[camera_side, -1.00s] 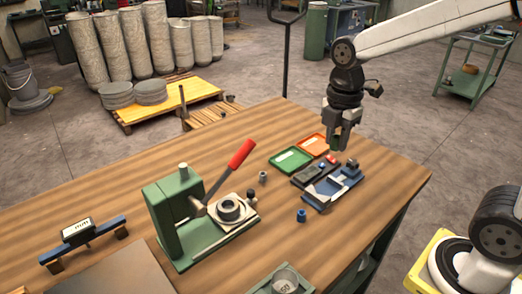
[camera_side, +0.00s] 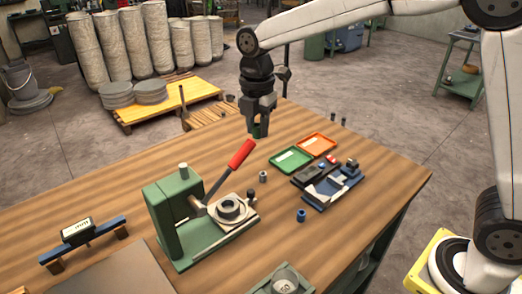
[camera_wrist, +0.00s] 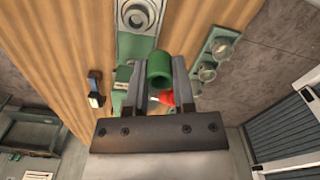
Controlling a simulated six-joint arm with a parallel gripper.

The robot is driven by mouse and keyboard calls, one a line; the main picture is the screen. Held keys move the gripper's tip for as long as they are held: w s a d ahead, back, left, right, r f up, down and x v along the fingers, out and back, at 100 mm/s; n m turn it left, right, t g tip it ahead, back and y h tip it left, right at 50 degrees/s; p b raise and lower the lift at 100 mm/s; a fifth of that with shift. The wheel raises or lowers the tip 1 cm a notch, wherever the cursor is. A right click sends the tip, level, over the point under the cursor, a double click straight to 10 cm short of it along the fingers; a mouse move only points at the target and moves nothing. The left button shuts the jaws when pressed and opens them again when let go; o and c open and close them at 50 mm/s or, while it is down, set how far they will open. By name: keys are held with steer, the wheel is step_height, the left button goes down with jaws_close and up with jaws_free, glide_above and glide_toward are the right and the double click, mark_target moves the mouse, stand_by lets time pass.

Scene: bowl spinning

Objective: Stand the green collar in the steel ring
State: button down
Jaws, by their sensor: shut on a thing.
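My gripper (camera_side: 258,130) is shut on the green collar (camera_wrist: 160,68). In the side view the collar is a small dark green piece between the fingers, held in the air above the table, behind the press. In the wrist view the collar is a green tube with its open end showing between the two fingertips. The steel ring (camera_side: 229,208) lies on the pale plate of the green press, in front of and below my gripper. A ring-shaped part on the press shows in the wrist view (camera_wrist: 137,17), apart from the collar.
The green press (camera_side: 171,222) has a raised red-handled lever (camera_side: 241,154) near the path between gripper and ring. Green (camera_side: 291,160) and orange (camera_side: 317,145) trays, a blue fixture (camera_side: 331,185), a grey bushing (camera_side: 263,177) and a blue bushing (camera_side: 301,215) stand to the right.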

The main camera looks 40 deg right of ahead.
steer(key=w+a+n, duration=0.1)
steer(key=w+a, duration=0.2)
steer(key=a, duration=0.1)
steer(key=n, duration=0.1)
glide_above(228, 199)
steer(key=s+a, duration=0.1)
step_height(228, 199, down, 13)
steer(key=shift+s+f, duration=0.15)
steer(key=shift+s, duration=0.05)
steer(key=shift+f, duration=0.15)
steer(key=shift+f, duration=2.65)
steer(key=shift+f, duration=0.8)
stand_by(1.1)
steer(key=shift+c, duration=1.8)
jaws_free()
steer(key=shift+s, duration=0.1)
steer(key=shift+o, duration=0.2)
steer(key=shift+f, duration=0.1)
